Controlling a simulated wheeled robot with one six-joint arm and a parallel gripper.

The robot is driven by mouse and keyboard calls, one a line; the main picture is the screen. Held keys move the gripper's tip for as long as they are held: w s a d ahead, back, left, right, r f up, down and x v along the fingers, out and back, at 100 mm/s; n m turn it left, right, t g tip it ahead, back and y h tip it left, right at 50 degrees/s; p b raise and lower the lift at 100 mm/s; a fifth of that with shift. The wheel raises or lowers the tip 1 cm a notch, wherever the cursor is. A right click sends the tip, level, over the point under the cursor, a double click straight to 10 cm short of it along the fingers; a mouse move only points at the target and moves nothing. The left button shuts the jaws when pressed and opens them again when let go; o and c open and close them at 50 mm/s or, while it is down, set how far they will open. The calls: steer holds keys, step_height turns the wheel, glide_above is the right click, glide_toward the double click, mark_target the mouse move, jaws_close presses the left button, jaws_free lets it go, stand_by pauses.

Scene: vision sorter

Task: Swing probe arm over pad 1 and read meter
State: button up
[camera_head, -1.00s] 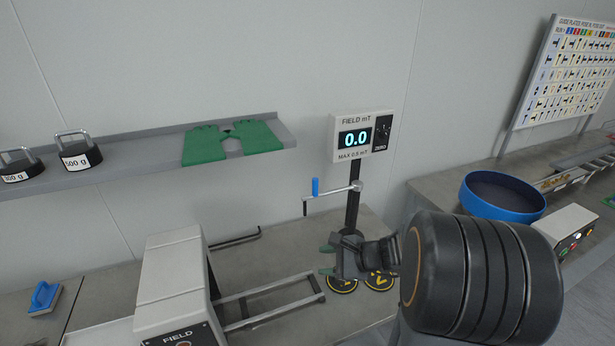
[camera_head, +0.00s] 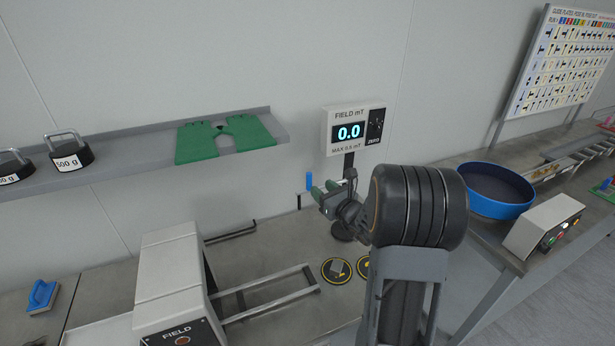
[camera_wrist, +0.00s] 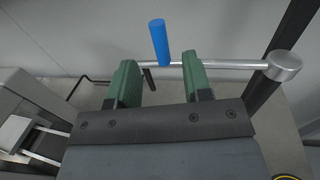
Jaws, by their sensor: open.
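The field meter (camera_head: 355,130) stands on a dark post and its display reads 0.0. The probe arm is a silver rod (camera_wrist: 226,64) with a blue upright handle (camera_wrist: 159,42); the handle also shows in the head view (camera_head: 309,181). My gripper (camera_head: 325,190) is open, its green fingers on either side of the handle in the wrist view (camera_wrist: 160,80). I cannot tell whether a finger touches the rod. Two round black-and-yellow pads lie on the bench, the left one (camera_head: 336,271) clear and the right one (camera_head: 363,266) partly hidden by my arm. Their numbers are not readable.
A grey FIELD box (camera_head: 170,275) with metal rails (camera_head: 265,295) stands at left on the bench. A blue round bin (camera_head: 495,205) is at right.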

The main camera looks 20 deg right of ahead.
mark_target(311, 180)
steer(key=w, duration=0.2)
steer(key=w+a+p, duration=0.1)
steer(key=w, duration=0.4)
steer(key=shift+w+a+p, duration=0.1)
steer(key=shift+a+p, duration=0.15)
steer(key=shift+p, duration=0.05)
